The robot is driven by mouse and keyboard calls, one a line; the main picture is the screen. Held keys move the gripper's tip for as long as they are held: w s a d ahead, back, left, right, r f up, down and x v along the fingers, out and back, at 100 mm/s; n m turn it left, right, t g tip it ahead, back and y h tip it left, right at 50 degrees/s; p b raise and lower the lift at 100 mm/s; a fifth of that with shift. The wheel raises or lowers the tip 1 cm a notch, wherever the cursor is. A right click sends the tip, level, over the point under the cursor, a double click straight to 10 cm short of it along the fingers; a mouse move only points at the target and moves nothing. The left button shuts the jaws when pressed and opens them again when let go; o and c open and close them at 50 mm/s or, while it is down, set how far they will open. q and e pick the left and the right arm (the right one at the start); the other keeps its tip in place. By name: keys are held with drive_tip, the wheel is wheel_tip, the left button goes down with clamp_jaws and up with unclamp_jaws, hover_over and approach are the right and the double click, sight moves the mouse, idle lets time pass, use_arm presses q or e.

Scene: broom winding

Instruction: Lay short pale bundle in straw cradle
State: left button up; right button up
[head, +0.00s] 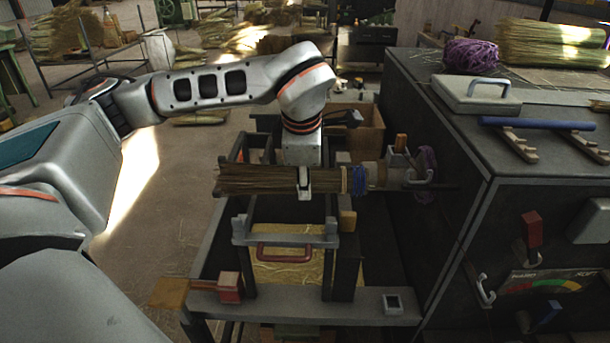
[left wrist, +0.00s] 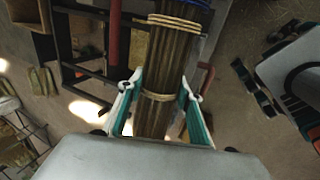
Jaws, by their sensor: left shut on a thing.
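My left gripper (head: 304,190) is shut on a brownish straw bundle (head: 250,180), gripping it near its middle. The bundle lies level, with yellow ties and a blue band towards its right end. In the left wrist view the bundle (left wrist: 160,75) runs between both fingers of the left gripper (left wrist: 155,100). Its right end is close to the machine's grey spindle (head: 375,175); I cannot tell whether they touch. A dark frame with a grey crossbar (head: 285,240) stands below and in front, possibly the cradle. I cannot tell whether the bundle rests on it. My right gripper is not in view.
The dark machine cabinet (head: 450,210) fills the right side, with levers and a blue bar (head: 530,123). A red handle (head: 290,248) and a straw-coloured surface lie below the crossbar. Pale bundles (head: 200,118) lie on the floor behind. Open floor shows at the left.

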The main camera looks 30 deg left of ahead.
use_arm(q)
wheel_tip(320, 180, down, 8)
drive_tip(key=b, duration=0.5)
drive_tip(key=shift+f, duration=0.25)
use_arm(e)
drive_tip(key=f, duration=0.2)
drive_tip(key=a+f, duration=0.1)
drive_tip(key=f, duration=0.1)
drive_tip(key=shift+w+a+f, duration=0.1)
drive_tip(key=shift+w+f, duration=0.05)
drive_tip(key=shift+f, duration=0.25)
use_arm(q)
drive_tip(key=shift+w, duration=0.1)
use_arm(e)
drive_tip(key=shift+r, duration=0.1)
use_arm(q)
drive_tip(key=o, duration=1.2)
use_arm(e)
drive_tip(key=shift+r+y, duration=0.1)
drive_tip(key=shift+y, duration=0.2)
use_arm(q)
drive_tip(key=v, duration=1.2)
drive_tip(key=shift+a, duration=0.1)
